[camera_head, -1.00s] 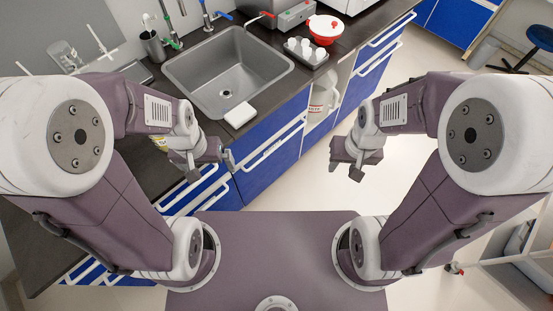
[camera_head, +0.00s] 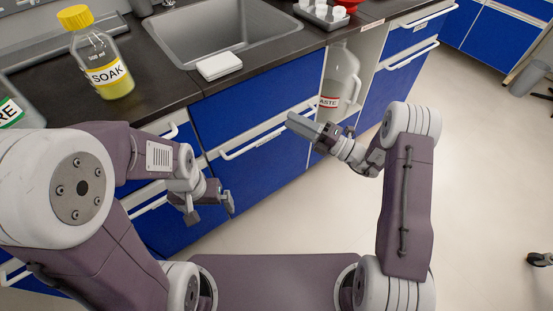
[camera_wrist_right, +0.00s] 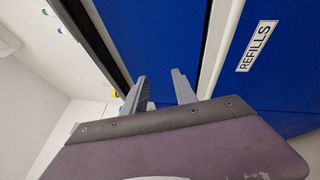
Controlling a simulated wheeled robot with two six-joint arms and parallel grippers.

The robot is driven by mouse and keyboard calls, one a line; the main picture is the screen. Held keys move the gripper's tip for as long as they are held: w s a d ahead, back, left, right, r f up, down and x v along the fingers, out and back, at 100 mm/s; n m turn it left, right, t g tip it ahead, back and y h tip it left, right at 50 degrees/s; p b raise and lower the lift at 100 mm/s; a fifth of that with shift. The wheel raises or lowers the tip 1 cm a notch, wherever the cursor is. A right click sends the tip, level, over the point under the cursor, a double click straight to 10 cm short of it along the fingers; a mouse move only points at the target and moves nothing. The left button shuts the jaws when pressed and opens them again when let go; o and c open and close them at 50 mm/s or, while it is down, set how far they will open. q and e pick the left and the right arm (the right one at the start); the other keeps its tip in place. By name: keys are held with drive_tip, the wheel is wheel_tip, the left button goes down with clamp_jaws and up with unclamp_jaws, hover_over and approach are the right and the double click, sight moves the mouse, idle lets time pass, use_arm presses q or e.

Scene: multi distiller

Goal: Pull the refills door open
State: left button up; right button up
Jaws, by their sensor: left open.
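The refills door is a blue front (camera_head: 250,185) below the sink drawer, with a white rail and bar handle (camera_head: 262,137) along its top. Its "REFILLS" label (camera_wrist_right: 258,48) shows in the right wrist view, on blue beside a white strip. The label is not readable in the head view. The door looks shut. My right gripper (camera_head: 296,122) is at the right end of the handle, in front of the cabinet; whether it touches is unclear. Its fingers (camera_wrist_right: 160,86) stand apart with nothing seen between them. My left gripper (camera_head: 213,207) is open and empty, in front of the cabinet to the left.
On the dark counter are a "SOAK" bottle (camera_head: 104,60) with a yellow cap, a white block (camera_head: 219,66) and a sink (camera_head: 225,28). A waste jug (camera_head: 341,75) stands in an open bay right of the door.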

drive_tip(key=m+t+h+b, duration=0.1)
drive_tip(key=m+b, duration=0.1)
drive_tip(key=b, duration=0.1)
approach(275, 132)
drive_tip(key=b+x, duration=0.1)
drive_tip(key=x, duration=0.2)
drive_tip(key=b+x, duration=0.1)
drive_tip(key=x, duration=0.2)
drive_tip(key=f+b+x, duration=0.1)
drive_tip(key=b+x, duration=0.1)
drive_tip(key=x, duration=0.1)
drive_tip(key=shift+w+a+r, duration=0.1)
drive_tip(key=shift+w+a, duration=0.05)
drive_tip(key=shift+w, duration=0.05)
drive_tip(key=shift+w+a+r, duration=0.15)
drive_tip(key=shift+a, duration=0.05)
use_arm(q)
wheel_tip(275, 132, down, 10)
use_arm(e)
clamp_jaws()
